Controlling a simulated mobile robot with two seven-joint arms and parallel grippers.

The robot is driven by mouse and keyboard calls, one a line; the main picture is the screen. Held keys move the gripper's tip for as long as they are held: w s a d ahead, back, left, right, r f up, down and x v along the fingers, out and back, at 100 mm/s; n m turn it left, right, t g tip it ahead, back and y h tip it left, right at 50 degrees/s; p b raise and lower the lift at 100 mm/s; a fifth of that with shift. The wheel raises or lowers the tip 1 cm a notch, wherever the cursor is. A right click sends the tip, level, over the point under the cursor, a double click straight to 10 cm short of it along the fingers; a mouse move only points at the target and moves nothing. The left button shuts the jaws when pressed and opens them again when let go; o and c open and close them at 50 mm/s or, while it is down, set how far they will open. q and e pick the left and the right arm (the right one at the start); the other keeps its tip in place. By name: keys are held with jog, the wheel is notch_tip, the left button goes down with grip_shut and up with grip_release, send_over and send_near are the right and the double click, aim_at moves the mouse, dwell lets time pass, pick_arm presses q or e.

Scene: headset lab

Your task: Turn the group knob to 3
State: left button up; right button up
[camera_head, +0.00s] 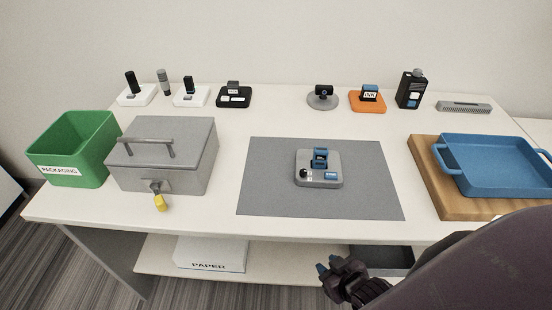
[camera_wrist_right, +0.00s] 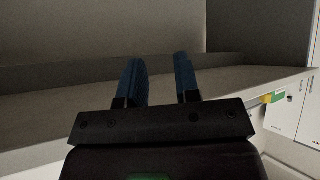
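A grey device (camera_head: 333,178) with a blue-and-black upright part sits on the grey mat (camera_head: 270,200) in the middle of the table. A small black knob (camera_head: 304,173) is at its front left, next to small white markings and a blue label; the knob's setting is too small to read. My right gripper (camera_head: 328,265) is in front of the table's front edge, below the tabletop and apart from the device. In the right wrist view its two blue fingers (camera_wrist_right: 160,82) stand apart with nothing between them. My left gripper is not in view.
A green bin (camera_head: 75,140) and a grey lidded box (camera_head: 180,165) with a yellow tag stand at left. A blue tray (camera_head: 500,165) rests on a wooden board (camera_head: 425,165) at right. Several small devices line the back. The mat around the device is clear.

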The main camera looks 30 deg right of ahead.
jog(key=s+r+g+h+p, duration=0.1)
jog(key=s+r+g, duration=0.1)
jog(key=r, duration=0.5)
jog(key=s+r+g+p, duration=0.1)
jog(key=r+g+p, duration=0.15)
jog(key=r, duration=0.35)
jog(key=w+a+r+n+t+y, duration=0.1)
jog(key=w+a+r+n+t, duration=0.1)
jog(key=w+r+n+t, duration=0.5)
jog(key=w+a+r+n+t, duration=0.1)
jog(key=w+a+r+t, duration=0.25)
jog(key=w+r, duration=0.45)
jog(key=w+a+r+n+y, duration=0.25)
jog(key=a+n+y, duration=0.25)
jog(key=n+y, duration=0.3)
jog(key=w+a+r+n+y, duration=0.2)
jog(key=w+a+n+y, duration=0.1)
jog(key=a+n+y, duration=0.5)
jog(key=n+g+h, duration=1.6)
jog(key=n, duration=0.5)
send_over(304, 170)
notch_tip(304, 170, down, 9)
jog(key=shift+y, duration=0.3)
notch_tip(304, 170, down, 10)
jog(key=shift+f+b, duration=0.1)
jog(key=shift+b, duration=0.2)
